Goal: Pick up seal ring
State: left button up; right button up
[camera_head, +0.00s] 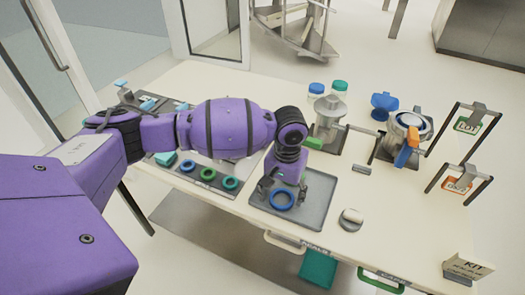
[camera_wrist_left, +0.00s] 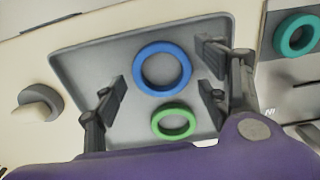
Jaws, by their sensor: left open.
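A blue seal ring (camera_head: 282,200) lies flat on a grey tray (camera_head: 318,210). My left gripper (camera_head: 284,184) is open above the tray, pointing down. In the left wrist view, the blue ring (camera_wrist_left: 163,47) and a smaller green ring (camera_wrist_left: 173,108) lie on the tray (camera_wrist_left: 85,50). The open fingers of the left gripper (camera_wrist_left: 163,90) stand on either side of the rings and hold nothing. The green ring on the tray is hidden in the head view. My right gripper is not in view.
A rack left of the tray holds a blue ring (camera_head: 187,157), a green ring (camera_head: 207,167) and a teal ring (camera_head: 230,175). A small round knob-like piece (camera_head: 351,219) stands right of the tray. Metal fixtures (camera_head: 328,118) and jars stand behind.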

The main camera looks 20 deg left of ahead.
pick_arm(q)
jog(key=shift+w+f, duration=0.1)
jog(key=shift+f, duration=0.35)
jog(key=shift+r, duration=0.1)
jog(key=c, duration=0.9)
jog(key=shift+c, duration=0.2)
